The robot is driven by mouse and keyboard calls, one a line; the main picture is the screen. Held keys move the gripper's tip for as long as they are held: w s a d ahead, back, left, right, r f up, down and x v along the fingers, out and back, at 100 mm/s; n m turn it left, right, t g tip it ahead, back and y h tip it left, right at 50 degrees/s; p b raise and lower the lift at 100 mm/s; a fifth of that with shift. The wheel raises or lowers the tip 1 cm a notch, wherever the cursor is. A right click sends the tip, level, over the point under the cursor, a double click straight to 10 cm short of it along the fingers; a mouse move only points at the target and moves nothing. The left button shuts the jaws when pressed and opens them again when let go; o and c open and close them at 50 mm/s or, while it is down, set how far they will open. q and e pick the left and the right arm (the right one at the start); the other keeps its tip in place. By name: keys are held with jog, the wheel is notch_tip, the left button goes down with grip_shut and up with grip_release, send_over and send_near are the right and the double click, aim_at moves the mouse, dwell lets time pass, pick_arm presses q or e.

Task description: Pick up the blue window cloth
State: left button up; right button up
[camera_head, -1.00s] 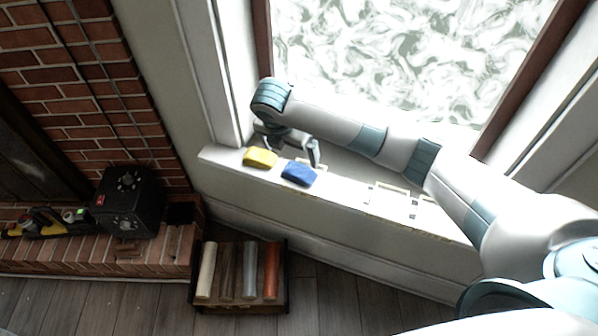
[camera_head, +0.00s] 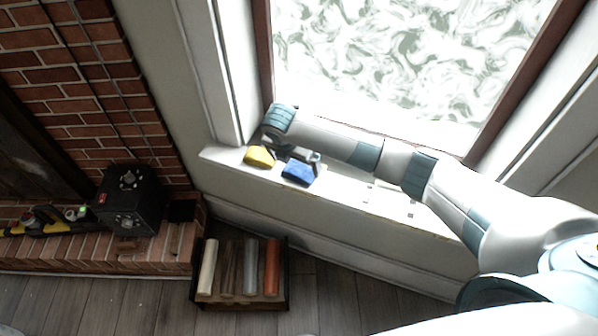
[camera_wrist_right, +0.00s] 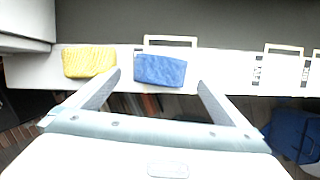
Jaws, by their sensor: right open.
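The blue window cloth (camera_head: 298,172) is a small folded pad on the white window sill (camera_head: 345,192). A yellow cloth (camera_head: 260,156) lies just left of it. My right gripper (camera_head: 289,158) is open and empty, low over the sill at the back edge of the two cloths. In the right wrist view the blue cloth (camera_wrist_right: 160,70) lies ahead, between the lines of the two open fingers (camera_wrist_right: 158,84), with the yellow cloth (camera_wrist_right: 90,62) outside the left finger. I cannot tell whether a finger touches either cloth. My left gripper is not in view.
Pale rectangular outlines (camera_wrist_right: 283,49) lie on the sill to the right. The window pane (camera_head: 410,60) rises behind my right arm. Below the sill, a wooden rack (camera_head: 240,290) of several rolls stands on the floor. A black box (camera_head: 128,200) sits on the brick hearth at left.

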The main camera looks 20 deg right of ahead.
aim_at(299, 170)
jog(key=shift+p+x, duration=0.65)
jog(key=shift+x, duration=1.75)
jog(key=shift+d, duration=0.1)
jog(key=c, duration=1)
